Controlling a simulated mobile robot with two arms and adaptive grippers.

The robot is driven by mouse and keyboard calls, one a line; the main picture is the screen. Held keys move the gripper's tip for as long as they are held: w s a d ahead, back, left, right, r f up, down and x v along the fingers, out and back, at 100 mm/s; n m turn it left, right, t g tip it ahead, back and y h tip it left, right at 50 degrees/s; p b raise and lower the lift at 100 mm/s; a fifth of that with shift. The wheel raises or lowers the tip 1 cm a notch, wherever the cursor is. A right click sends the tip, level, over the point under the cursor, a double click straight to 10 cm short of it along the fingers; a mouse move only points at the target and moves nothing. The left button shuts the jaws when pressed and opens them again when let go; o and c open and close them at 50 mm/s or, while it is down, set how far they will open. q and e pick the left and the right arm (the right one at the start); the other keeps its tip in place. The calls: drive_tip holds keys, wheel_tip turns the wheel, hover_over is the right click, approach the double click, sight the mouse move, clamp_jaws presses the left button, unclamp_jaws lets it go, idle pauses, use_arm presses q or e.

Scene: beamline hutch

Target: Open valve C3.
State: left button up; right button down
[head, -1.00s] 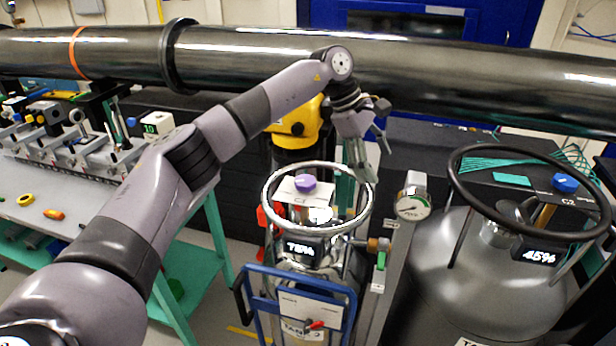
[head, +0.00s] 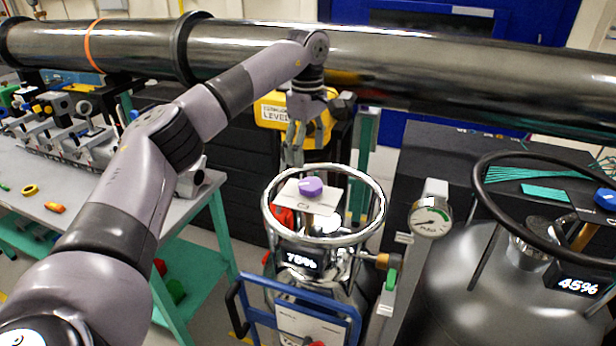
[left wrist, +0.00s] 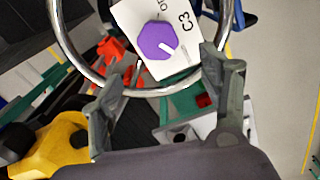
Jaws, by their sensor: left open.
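Valve C3 is a purple knob (head: 311,187) on a white plate marked C3 (head: 296,194), inside the chrome ring (head: 375,215) on top of the silver tank that reads 75%. In the left wrist view the knob (left wrist: 158,41) has a white pointer line, and part of the plate's lettering is cut off. My left gripper (head: 292,160) is just behind and above the ring's far left side, fingers pointing down. In the left wrist view its open fingers (left wrist: 160,85) straddle the view below the knob, with nothing between them touching it. My right gripper is not in view.
A second tank reading 45% with a black ring (head: 481,195) and blue knob (head: 606,199) stands at right. A pressure gauge (head: 430,217) sits between the tanks. A yellow device (head: 271,111) is behind the gripper. A blue frame (head: 345,325) fronts the C3 tank. A dark pipe runs across the back.

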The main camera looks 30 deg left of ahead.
sight(308, 183)
use_arm(q)
wheel_tip(308, 183, down, 7)
drive_tip(key=shift+f+p, duration=0.2)
drive_tip(key=shift+p, duration=0.65)
drive_tip(key=shift+f, duration=0.55)
drive_tip(key=shift+w+f, duration=0.1)
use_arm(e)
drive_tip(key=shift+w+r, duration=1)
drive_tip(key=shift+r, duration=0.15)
use_arm(q)
drive_tip(key=shift+c, duration=0.6)
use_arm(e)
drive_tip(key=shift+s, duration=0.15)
use_arm(q)
drive_tip(key=c, duration=1)
drive_tip(key=shift+c, duration=0.2)
